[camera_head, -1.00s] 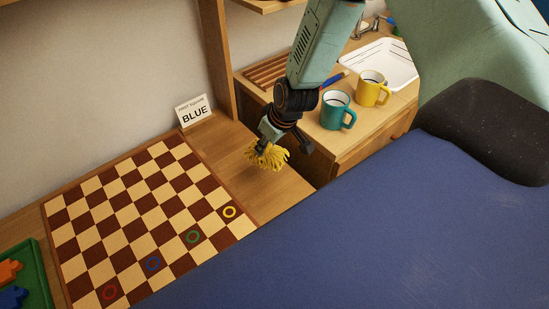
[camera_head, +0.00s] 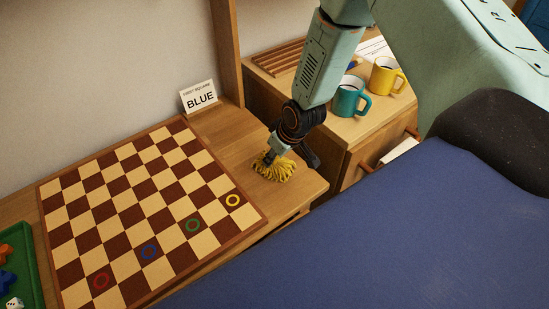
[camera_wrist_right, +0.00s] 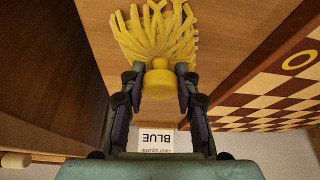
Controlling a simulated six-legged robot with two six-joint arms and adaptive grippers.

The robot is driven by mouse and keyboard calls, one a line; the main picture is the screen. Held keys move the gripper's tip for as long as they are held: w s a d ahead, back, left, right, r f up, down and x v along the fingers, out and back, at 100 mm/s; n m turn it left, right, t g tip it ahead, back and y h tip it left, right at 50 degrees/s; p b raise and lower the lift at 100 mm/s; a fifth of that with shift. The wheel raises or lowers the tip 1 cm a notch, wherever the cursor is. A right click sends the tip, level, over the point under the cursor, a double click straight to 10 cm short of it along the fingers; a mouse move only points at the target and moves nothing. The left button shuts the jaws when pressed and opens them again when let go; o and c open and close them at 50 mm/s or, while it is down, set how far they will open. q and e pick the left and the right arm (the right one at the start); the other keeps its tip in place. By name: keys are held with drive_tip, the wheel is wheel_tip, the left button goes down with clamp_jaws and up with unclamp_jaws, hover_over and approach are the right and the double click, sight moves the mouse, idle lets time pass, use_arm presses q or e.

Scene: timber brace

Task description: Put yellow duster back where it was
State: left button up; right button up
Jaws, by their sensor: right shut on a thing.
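The yellow duster (camera_head: 273,168) has a shaggy yellow head and is at the wooden tabletop (camera_head: 240,138), between the checkered board and the table's right edge. My right gripper (camera_head: 276,153) is shut on it from above. In the right wrist view my right gripper (camera_wrist_right: 159,80) has its fingers on both sides of the duster's round yellow handle end, with the strands of the duster (camera_wrist_right: 158,35) spread beyond. Whether the strands rest on the wood or hang just above it, I cannot tell. My left gripper is not in view.
The checkered board (camera_head: 150,215) with coloured rings lies left of the duster. A card reading BLUE (camera_head: 199,97) stands behind it. A teal mug (camera_head: 350,97) and a yellow mug (camera_head: 386,76) stand on the cabinet to the right. A green tray (camera_head: 22,265) is at the left edge.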

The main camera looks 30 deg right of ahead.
drive_tip(key=shift+r, duration=0.15)
drive_tip(key=shift+a, duration=0.1)
drive_tip(key=o, duration=1.1)
drive_tip(key=shift+f, duration=0.2)
